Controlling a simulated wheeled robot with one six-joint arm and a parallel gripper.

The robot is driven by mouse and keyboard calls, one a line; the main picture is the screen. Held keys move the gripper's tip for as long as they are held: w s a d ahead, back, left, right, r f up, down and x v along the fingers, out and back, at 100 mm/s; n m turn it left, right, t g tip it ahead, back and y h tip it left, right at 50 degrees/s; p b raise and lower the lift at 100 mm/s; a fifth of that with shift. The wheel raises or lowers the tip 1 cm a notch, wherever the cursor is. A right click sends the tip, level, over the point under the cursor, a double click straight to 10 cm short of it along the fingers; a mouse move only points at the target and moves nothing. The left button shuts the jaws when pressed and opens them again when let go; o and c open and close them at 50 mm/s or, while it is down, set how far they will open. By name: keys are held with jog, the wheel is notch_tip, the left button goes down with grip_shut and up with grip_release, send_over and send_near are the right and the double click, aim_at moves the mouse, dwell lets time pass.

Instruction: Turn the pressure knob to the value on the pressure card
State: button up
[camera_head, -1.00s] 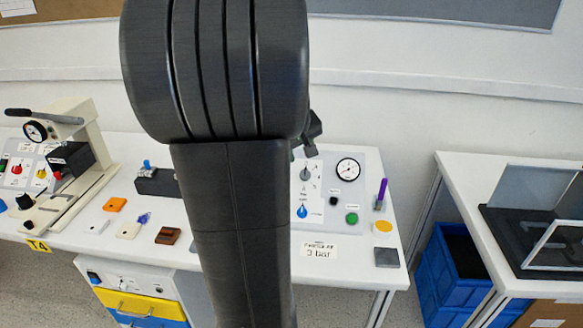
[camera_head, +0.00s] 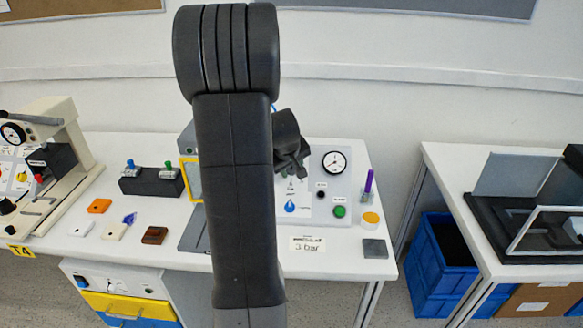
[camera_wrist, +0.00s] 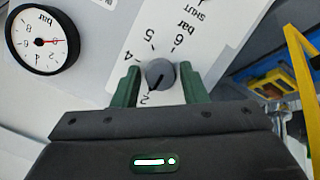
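The pressure knob (camera_wrist: 160,73) is a small grey round knob on a white scale in the wrist view, where the picture is upside down. Its dark pointer line points close to the 2; 4, 5 and 6 also show, and the 3 is not visible. My gripper (camera_wrist: 159,76) has one green finger on each side of the knob, open, with a small gap to it on both sides. In the head view my gripper (camera_head: 294,168) is at the panel and largely hides the knob. The pressure card (camera_head: 307,245) lies in front of the panel and reads 3 bar.
A round gauge (camera_wrist: 43,39) with a red needle sits beside the scale. The panel also has a blue knob (camera_head: 290,206) and a green button (camera_head: 340,211).

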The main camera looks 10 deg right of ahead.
jog(key=shift+c, duration=0.5)
jog(key=c, duration=0.6)
jog(key=shift+m, duration=0.3)
jog(key=m, duration=0.3)
jog(key=shift+y+b, duration=0.35)
jog(key=shift+y, duration=0.05)
jog(key=shift+m+t+y+b, duration=0.3)
jog(key=shift+m+y+b, duration=0.25)
jog(key=shift+m, duration=1.75)
jog(key=o, duration=0.7)
